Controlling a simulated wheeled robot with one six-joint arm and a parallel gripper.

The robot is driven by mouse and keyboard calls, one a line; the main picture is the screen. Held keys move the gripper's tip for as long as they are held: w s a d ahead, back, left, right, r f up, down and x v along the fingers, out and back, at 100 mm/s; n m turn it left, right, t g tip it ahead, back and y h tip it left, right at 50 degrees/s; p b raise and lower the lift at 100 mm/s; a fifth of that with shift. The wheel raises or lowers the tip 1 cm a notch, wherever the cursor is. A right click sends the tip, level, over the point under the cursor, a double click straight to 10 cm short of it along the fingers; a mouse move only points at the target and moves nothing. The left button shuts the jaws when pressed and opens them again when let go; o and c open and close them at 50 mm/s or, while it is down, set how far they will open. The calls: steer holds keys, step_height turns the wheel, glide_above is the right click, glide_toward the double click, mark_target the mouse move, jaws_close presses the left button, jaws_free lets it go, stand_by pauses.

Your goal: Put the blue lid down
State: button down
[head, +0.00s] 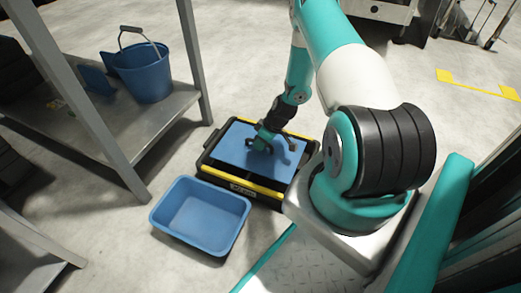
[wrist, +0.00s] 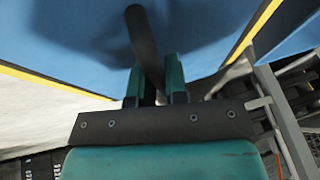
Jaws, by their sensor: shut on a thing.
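The blue lid (head: 238,146) is a flat blue panel over a black case with yellow edges (head: 243,188) on the floor. It also fills the top of the wrist view (wrist: 75,40). My gripper (head: 264,140) is at the middle of the lid. In the wrist view my gripper (wrist: 160,85) is shut on a dark bar-shaped handle (wrist: 145,40) that stands on the lid. I cannot tell whether the lid rests on the case or hangs just above it.
An empty blue tub (head: 201,216) stands on the floor in front of the case. A metal shelf (head: 135,120) on the left holds a blue bucket (head: 148,75). Open floor lies behind the case, and a yellow floor marking (head: 475,85) is at the right.

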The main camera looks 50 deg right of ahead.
steer(key=shift+f, duration=0.85)
steer(key=shift+f, duration=0.1)
steer(key=c, duration=1.1)
jaws_free()
